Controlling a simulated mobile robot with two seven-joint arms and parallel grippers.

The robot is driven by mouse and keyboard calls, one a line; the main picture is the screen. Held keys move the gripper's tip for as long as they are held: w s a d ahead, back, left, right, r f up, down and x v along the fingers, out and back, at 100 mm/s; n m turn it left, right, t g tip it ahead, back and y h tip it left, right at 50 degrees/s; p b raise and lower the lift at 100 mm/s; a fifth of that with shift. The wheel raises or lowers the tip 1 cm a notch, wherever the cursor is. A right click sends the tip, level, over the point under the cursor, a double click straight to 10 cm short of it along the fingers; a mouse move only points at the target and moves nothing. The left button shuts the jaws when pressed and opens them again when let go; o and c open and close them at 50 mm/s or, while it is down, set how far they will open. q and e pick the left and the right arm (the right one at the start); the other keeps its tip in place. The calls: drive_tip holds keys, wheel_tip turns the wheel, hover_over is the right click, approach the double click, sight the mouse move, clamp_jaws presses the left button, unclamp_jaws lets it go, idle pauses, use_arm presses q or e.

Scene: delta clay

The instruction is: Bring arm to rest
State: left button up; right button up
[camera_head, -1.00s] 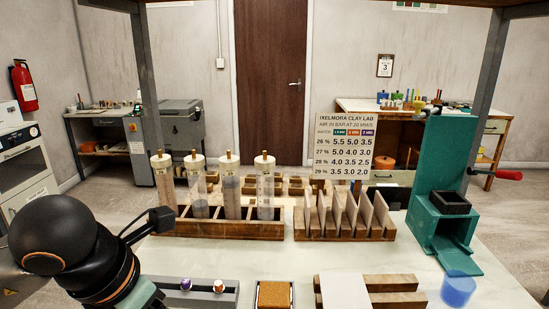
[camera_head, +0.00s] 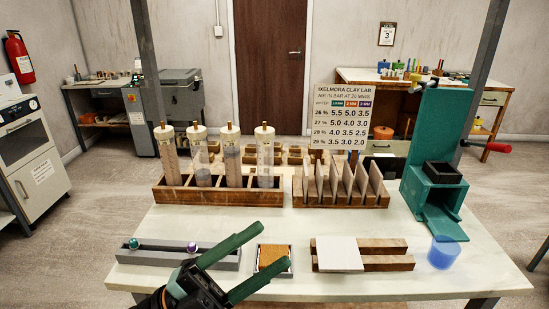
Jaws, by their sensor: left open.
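My left gripper (camera_head: 236,263) shows at the bottom of the head view, left of centre. Its two green fingers are spread apart with nothing between them. It is in front of the table's near edge region, beside the grey tray (camera_head: 150,258) and the square box with a brown sponge-like pad (camera_head: 273,259). The fingers overlap the tray's right end in the picture; I cannot tell whether they touch anything. My right gripper is not in view.
On the table (camera_head: 400,284) stand a wooden rack of clear tubes (camera_head: 218,196), a rack of upright tiles (camera_head: 340,201), a white tile (camera_head: 339,253) on wooden strips, a green press (camera_head: 436,170) and a blue cup (camera_head: 443,253). The front right of the tabletop is clear.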

use_arm(q)
drive_tip(key=w+a+f+n+t+y, duration=0.2)
drive_tip(key=a+f+n+t+y, duration=0.2)
drive_tip(key=f+n+y, duration=0.25)
drive_tip(key=w+a+f+n+t+y+p, duration=0.1)
drive_tip(key=w+a+f+n+t+y, duration=0.15)
drive_tip(key=f+n+y, duration=0.4)
drive_tip(key=w+a+f+n+t+y, duration=0.1)
drive_tip(key=a+f+n+t+y, duration=0.3)
drive_tip(key=f+n, duration=0.4)
drive_tip(key=s+a+f+n+g+y, duration=0.2)
drive_tip(key=s+f+g, duration=0.2)
drive_tip(key=s+f, duration=0.3)
drive_tip(key=s+a+f+n+g+y, duration=0.1)
drive_tip(key=s+a+f+n+g, duration=0.1)
drive_tip(key=s+f, duration=0.5)
wheel_tip(320, 180, down, 7)
drive_tip(key=shift+s+r+n+g+y+p, duration=0.2)
drive_tip(key=shift+s+n+g+y+p, duration=0.15)
drive_tip(key=shift+n+g, duration=0.5)
